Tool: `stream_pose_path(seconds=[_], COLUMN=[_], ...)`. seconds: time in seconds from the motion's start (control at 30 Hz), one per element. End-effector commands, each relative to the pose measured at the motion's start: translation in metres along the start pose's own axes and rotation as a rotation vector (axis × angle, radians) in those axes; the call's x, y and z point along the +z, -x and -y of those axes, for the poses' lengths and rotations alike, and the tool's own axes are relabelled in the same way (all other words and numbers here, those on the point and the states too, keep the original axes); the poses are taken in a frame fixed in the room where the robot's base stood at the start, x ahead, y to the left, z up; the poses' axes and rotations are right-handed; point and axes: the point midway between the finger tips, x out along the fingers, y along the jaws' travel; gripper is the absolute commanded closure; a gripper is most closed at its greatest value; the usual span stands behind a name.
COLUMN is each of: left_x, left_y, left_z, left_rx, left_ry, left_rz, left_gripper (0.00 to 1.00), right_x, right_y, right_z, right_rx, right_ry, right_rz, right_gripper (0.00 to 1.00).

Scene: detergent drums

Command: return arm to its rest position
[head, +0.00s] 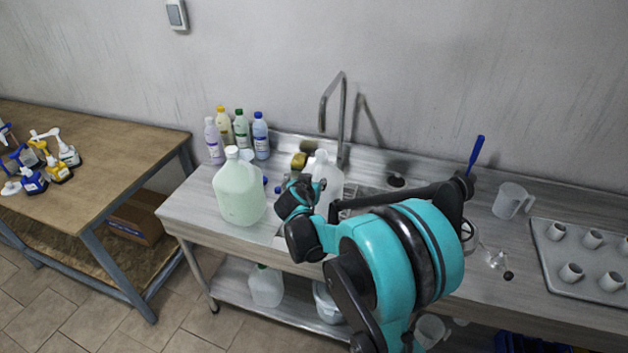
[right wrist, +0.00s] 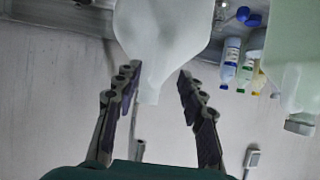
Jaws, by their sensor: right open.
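My right arm reaches over the steel sink counter (head: 190,215) in the head view. My right gripper (head: 303,200) is in front of a white translucent jug (head: 324,172) and partly hides it. In the right wrist view my right gripper (right wrist: 158,88) is open. The jug's narrowing neck (right wrist: 158,60) shows between the two fingers, with a gap visible on each side. I cannot tell how far the neck lies beyond the fingertips. My left gripper is not in view.
A jug of pale green liquid (head: 240,192) stands left of the gripper. Several small bottles (head: 241,130) stand behind it. A tall faucet (head: 341,115) rises behind the white jug. A measuring jug (head: 511,200) and a tray of cups (head: 560,250) are at right.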

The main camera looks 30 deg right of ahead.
Motion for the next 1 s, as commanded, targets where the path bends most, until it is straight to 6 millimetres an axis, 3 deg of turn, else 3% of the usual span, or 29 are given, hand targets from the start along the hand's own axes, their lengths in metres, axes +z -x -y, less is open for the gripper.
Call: stream_pose_path(seconds=[0.1,0.3,0.5,0.77,0.87,1.0], left_x=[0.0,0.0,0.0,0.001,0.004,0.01], left_y=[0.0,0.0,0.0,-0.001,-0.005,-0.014], left_z=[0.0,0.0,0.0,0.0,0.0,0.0], left_rx=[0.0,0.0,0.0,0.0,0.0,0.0], left_ry=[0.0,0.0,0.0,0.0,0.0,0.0], left_rz=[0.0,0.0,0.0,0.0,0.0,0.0], left_gripper=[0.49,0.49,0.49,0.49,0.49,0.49], right_x=[0.001,0.001,0.001,0.003,0.016,0.058], right_y=[0.029,0.068,0.086,0.092,0.106,0.147], right_z=[0.001,0.001,0.001,-0.001,-0.006,-0.018], right_rx=[-0.003,-0.003,-0.002,-0.005,-0.025,-0.102], right_ry=[0.001,0.002,0.001,0.008,0.043,0.15], right_rz=[0.0,0.0,0.0,0.011,0.057,0.181], right_gripper=[0.6,0.6,0.6,0.6,0.6,0.6])
